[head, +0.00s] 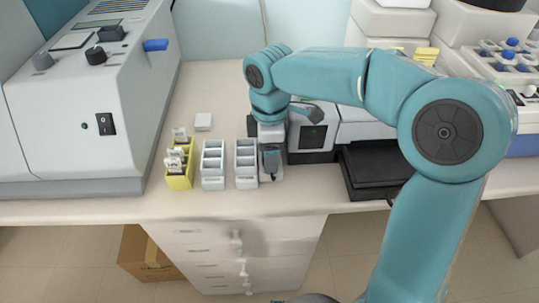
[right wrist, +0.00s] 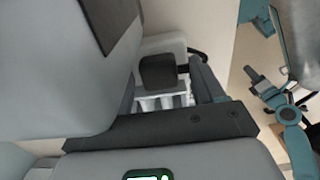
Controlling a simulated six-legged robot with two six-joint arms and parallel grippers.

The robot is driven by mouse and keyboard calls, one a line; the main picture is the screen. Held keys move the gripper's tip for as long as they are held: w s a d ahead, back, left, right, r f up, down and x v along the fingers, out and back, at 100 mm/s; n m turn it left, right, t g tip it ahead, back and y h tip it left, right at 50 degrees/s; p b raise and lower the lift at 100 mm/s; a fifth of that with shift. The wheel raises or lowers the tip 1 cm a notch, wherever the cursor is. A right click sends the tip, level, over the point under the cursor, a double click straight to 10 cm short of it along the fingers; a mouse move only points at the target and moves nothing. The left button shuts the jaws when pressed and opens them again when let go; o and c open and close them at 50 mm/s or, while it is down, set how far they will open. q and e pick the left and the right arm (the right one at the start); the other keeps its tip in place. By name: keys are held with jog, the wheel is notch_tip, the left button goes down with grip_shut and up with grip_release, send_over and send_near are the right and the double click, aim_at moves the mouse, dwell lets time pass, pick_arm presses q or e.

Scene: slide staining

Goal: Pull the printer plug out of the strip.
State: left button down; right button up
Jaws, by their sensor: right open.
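A black plug (right wrist: 157,72) sits on a pale strip (right wrist: 165,44) in the right wrist view; a dark cable runs off its right side. My right gripper (head: 270,165) points down beside the white racks in the head view. Its jaws are open, with the plug showing between the fingers in the right wrist view; I cannot tell whether they touch it. The printer (head: 313,140), a pale box with a dark front window, stands just right of the gripper. In the head view my right arm and gripper hide most of the strip.
Two white racks (head: 213,165) and a yellow slide holder (head: 180,172) stand close to the left of the gripper. A black tray (head: 375,170) lies to the right. A large grey instrument (head: 80,100) fills the left. The counter's front strip is clear.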

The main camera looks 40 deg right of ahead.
dwell(0.4)
jog(key=shift+c, duration=0.3)
grip_shut()
jog(key=shift+r+p, duration=3.05)
